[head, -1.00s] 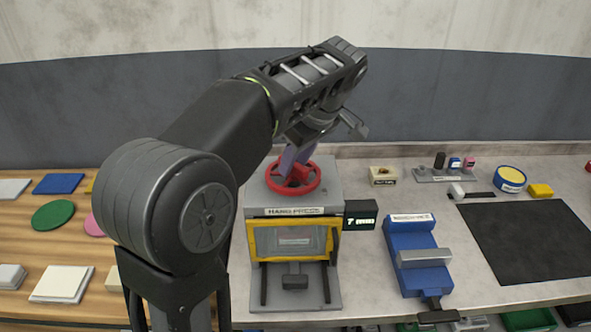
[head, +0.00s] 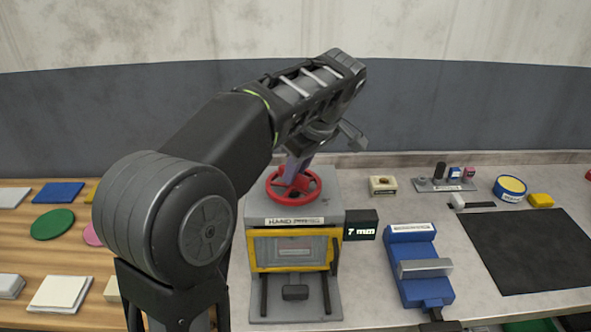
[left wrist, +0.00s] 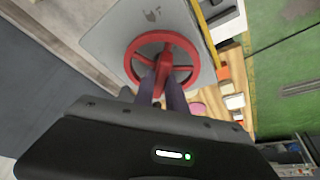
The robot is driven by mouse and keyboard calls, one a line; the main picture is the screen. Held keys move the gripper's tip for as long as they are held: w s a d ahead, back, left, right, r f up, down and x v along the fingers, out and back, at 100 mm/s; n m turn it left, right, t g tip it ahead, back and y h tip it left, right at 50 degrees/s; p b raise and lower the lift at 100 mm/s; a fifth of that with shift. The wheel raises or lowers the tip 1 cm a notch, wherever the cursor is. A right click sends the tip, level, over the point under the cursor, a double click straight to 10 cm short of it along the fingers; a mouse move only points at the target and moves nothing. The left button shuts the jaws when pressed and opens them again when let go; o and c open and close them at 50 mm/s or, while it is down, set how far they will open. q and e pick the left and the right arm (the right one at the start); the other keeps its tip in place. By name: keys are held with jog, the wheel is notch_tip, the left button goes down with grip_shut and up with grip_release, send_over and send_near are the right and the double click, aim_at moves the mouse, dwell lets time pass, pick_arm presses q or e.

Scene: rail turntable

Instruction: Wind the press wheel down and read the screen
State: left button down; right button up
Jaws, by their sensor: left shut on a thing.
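The hand press (head: 334,186) is a grey machine with a yellow-framed front window (head: 252,255) and a label reading HAND PRESS. Its red press wheel (head: 316,184) lies flat on top. My left gripper (head: 293,180) reaches down from above and is shut on the wheel's middle. In the left wrist view the gripper fingers (left wrist: 163,88) meet the red wheel (left wrist: 133,58) at its hub and spoke. The small black screen (head: 361,230) on the press's right side reads 7 mm. My right gripper is not in view.
A blue vise (head: 408,245) stands right of the press. Behind it are a small beige block (head: 383,183) and a grey stand with small cylinders (head: 440,185). A black mat (head: 530,250) lies at the right. Coloured discs and plates, such as a green disc (head: 53,224), lie on the wooden bench at left.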

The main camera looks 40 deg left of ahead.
pick_arm(q)
jog(key=shift+f+m, duration=0.1)
jog(key=shift+m, duration=0.2)
